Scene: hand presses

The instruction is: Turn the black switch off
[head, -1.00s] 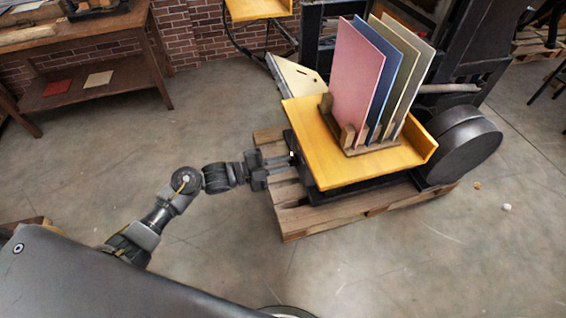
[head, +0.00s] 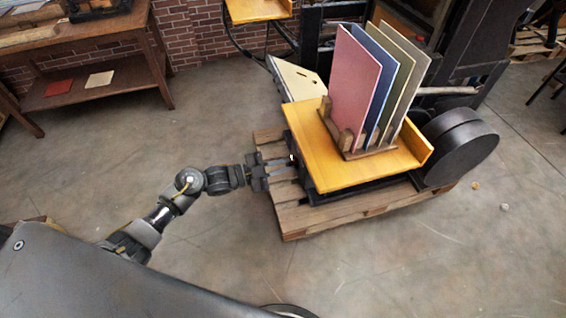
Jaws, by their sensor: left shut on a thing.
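The hand press stands on a wooden pallet (head: 345,215), with a yellow-orange table (head: 325,167) on a dark frame. My left gripper (head: 291,168) reaches in from the left, low at the press's dark left side, just under the table edge. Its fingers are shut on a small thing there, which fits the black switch. The switch itself cannot be made out, as the fingers and table edge cover it. A tiny white spot shows by the fingertips. My right gripper is not in view.
Upright boards, one pink (head: 357,85), stand in a wooden rack (head: 367,152) on the table. A large dark wheel (head: 458,147) is at the press's right. A wooden bench (head: 100,75) stands at the back left. The floor around my left arm is clear.

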